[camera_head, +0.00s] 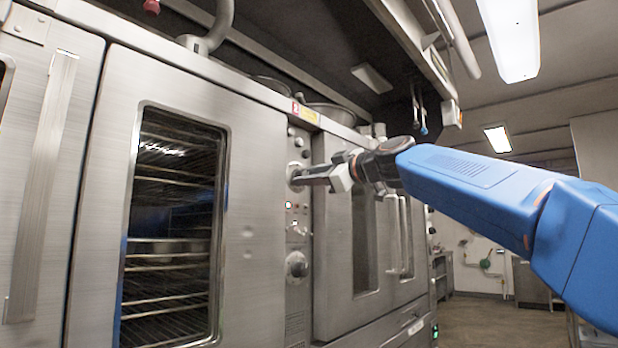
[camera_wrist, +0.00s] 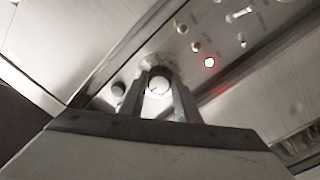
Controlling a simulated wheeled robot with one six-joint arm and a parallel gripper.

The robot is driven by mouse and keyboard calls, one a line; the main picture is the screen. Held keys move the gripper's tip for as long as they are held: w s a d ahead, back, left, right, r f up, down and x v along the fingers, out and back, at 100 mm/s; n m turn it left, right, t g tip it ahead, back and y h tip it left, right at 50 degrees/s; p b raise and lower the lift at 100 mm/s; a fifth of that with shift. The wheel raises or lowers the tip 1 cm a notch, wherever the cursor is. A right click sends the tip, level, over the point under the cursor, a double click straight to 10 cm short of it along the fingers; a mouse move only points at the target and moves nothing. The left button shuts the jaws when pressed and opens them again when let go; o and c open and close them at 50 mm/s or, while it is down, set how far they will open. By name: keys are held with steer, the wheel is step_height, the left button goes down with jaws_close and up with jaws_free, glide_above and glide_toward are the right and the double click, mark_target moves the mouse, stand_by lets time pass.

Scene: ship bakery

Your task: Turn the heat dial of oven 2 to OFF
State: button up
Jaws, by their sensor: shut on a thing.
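My gripper (camera_head: 297,178) reaches in from the right to the narrow control panel beside the windowed oven door. In the head view the fingers hide most of this dial (camera_head: 294,170). I cannot read its setting or the oven number. A second round dial (camera_head: 297,264) sits lower on the same panel, apart from my gripper.
The windowed oven door (camera_head: 255,215) with racks behind glass is left of the panel. Another oven door (camera_head: 338,235) with upright handles is to the right. Small lamps and switches (camera_head: 292,207) lie just below my gripper. Open floor (camera_head: 490,318) shows at the right.

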steer(key=shift+w+f+n, duration=0.1)
steer(key=shift+n, duration=0.6)
steer(key=o, duration=1)
steer(key=shift+o, duration=0.2)
steer(key=v, duration=1.7)
steer(key=shift+d, duration=0.15)
